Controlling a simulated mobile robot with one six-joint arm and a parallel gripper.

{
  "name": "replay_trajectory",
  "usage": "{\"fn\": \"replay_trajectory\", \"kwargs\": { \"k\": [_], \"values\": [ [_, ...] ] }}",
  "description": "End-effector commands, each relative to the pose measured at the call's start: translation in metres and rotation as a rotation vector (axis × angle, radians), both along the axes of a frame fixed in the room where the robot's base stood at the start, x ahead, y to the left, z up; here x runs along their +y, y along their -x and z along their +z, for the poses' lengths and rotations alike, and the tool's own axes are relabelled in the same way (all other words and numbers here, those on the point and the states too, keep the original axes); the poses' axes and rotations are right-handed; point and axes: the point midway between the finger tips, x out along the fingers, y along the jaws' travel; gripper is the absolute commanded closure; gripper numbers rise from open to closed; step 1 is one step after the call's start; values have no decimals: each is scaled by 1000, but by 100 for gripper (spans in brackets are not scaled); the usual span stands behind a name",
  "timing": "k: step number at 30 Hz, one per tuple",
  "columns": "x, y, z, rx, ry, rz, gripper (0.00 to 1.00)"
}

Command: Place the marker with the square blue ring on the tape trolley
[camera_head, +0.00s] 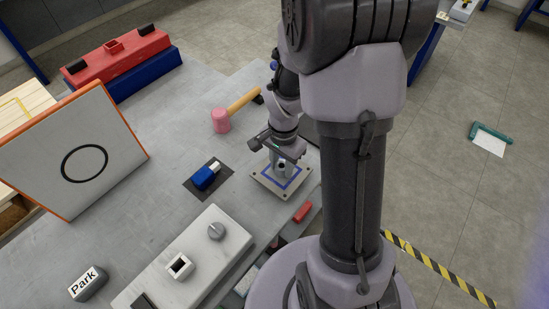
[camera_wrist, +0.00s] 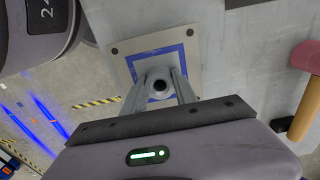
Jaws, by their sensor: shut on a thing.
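The marker is a pale square plate with a square blue ring (camera_head: 269,184) and a short upright post at its middle. It stands near the right edge of the grey bench; I cannot tell whether it touches the top. My gripper (camera_head: 280,163) points down over it, its fingers around the post. In the wrist view the blue ring (camera_wrist: 136,65) shows behind my gripper (camera_wrist: 160,88), with the fingers on both sides of the post's dark-holed top. A pale wooden top with a yellow outline (camera_head: 16,107), possibly the tape trolley, is partly visible at the far left.
On the bench (camera_head: 150,205) are a pink-headed mallet (camera_head: 222,120), a blue block (camera_head: 205,178) on a dark pad, a grey box with a knob (camera_head: 190,255) and a Park block (camera_head: 88,284). An orange-edged panel with a black circle (camera_head: 72,150) partly hides the wooden top.

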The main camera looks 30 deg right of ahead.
Motion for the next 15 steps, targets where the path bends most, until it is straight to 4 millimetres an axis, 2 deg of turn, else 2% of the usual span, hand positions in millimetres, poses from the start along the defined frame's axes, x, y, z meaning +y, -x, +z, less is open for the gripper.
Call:
{"fn": "replay_trajectory", "kwargs": {
  "k": [1, 2, 9, 13, 14, 15],
  "values": [
    [2, 4, -23, 3, -1, -2, 100],
    [3, 6, -28, 3, -1, -4, 100],
    [3, 7, -24, 1, -1, -4, 100],
    [3, 7, -28, 1, -1, -4, 100],
    [4, 7, -27, 2, 0, -4, 60],
    [3, 7, -27, 2, 0, -4, 52]
  ]
}}
